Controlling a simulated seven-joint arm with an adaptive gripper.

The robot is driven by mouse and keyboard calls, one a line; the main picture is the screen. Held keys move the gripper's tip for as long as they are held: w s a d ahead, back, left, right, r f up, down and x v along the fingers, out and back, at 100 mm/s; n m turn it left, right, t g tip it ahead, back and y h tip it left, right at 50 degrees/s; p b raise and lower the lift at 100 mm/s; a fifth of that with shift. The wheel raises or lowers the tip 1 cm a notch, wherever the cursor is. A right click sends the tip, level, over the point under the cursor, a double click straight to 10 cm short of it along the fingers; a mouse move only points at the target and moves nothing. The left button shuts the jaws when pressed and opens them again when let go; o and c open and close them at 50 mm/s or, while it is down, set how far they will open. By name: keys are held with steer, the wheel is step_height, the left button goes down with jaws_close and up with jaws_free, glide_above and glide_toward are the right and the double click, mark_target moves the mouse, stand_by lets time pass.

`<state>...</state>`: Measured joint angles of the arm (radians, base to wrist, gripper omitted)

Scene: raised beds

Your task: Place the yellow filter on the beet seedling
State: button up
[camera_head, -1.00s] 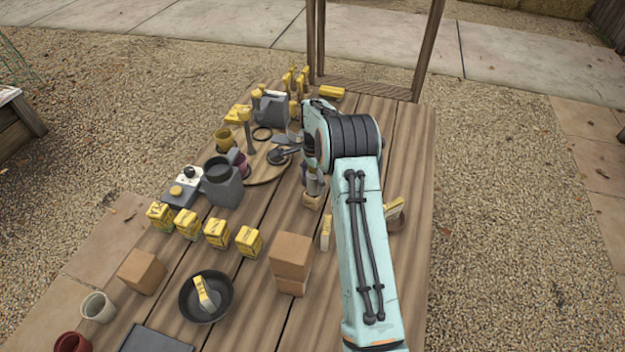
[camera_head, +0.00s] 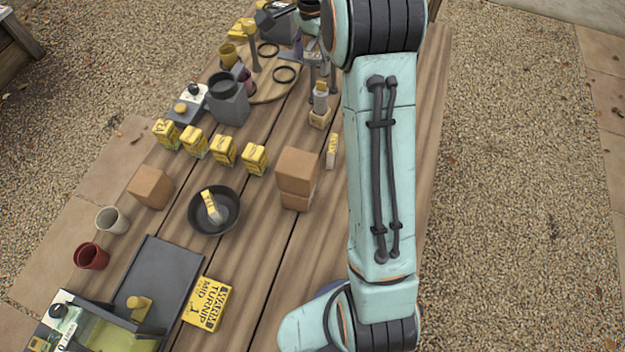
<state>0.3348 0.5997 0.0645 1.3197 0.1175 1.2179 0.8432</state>
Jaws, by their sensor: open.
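My gripper (camera_head: 283,12) is only partly in view at the top edge, left of my arm's dark joint. Its dark fingers reach left above the far part of the table, apart from each other, with nothing seen between them. I cannot single out the yellow filter. A see-through yellow panel (camera_head: 104,334) lies in the unit at the lower left, and a yellow cup (camera_head: 229,56) stands at the far left. I cannot identify the beet seedling for sure; a small purple-red pot (camera_head: 245,80) stands beside the round board.
A round wooden board (camera_head: 268,92) bears a black ring (camera_head: 285,74). Several yellow boxes (camera_head: 224,150) stand in a row. Brown blocks (camera_head: 298,178), a dark bowl (camera_head: 214,210), a grey tray (camera_head: 160,278) and a yellow turnip card (camera_head: 207,304) lie nearer. Bare planks run between them.

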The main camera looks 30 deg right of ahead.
steer(key=s+a+r+n, duration=0.5)
steer(key=s+a, duration=0.2)
steer(key=s, duration=0.2)
steer(key=s+a+f+n, duration=0.1)
steer(key=s+a+n, duration=0.3)
steer(key=s, duration=0.6)
steer(key=s+a+f+n, duration=0.2)
steer(key=s+a+n, duration=0.2)
steer(key=s, duration=0.7)
steer(key=shift+s+a+n+y, duration=0.25)
steer(key=shift+n+y, duration=0.15)
steer(key=shift+n, duration=0.8)
steer(key=shift+f, duration=0.1)
